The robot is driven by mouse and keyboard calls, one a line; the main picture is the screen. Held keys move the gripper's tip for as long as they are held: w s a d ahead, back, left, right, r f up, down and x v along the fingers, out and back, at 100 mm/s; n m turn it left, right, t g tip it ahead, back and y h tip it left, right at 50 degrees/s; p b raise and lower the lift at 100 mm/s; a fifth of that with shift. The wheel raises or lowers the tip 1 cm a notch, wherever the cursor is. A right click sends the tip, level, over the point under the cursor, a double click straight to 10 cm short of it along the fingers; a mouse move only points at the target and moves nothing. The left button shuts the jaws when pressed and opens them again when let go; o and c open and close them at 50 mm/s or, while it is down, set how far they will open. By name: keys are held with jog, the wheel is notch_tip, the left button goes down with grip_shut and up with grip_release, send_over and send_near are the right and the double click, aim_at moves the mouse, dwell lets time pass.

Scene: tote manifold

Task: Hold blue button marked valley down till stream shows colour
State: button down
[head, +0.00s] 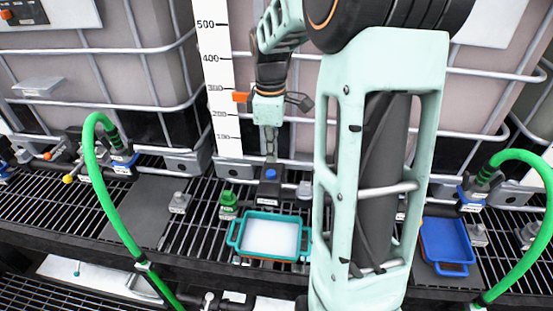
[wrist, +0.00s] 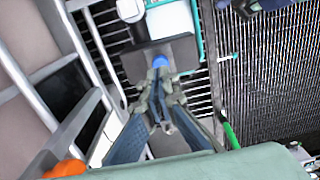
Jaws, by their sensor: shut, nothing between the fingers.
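A dark box (head: 269,190) with a blue button (head: 269,173) on top stands on the black grating behind the teal tray. The writing on its front label is too small to read. My gripper (head: 271,155) points down over this button, shut and empty. In the wrist view the blue button (wrist: 160,61) shows just beyond my closed fingertips (wrist: 160,75). I cannot tell whether they touch it or whether it is pressed. The teal tray (head: 236,231) has a whitish, pale content. No coloured stream is visible.
A green-topped device (head: 228,202) and a grey one (head: 180,203) stand left of the box. Green hoses (head: 98,190) curve at both sides. A blue tray (head: 447,242) lies at right. Caged tanks (head: 95,80) and a white scale (head: 216,90) stand behind.

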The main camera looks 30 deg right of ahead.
aim_at(270, 172)
notch_tip(270, 172, up, 8)
jog(key=shift+w+a, duration=0.15)
jog(key=shift+r, duration=0.1)
dwell(0.6)
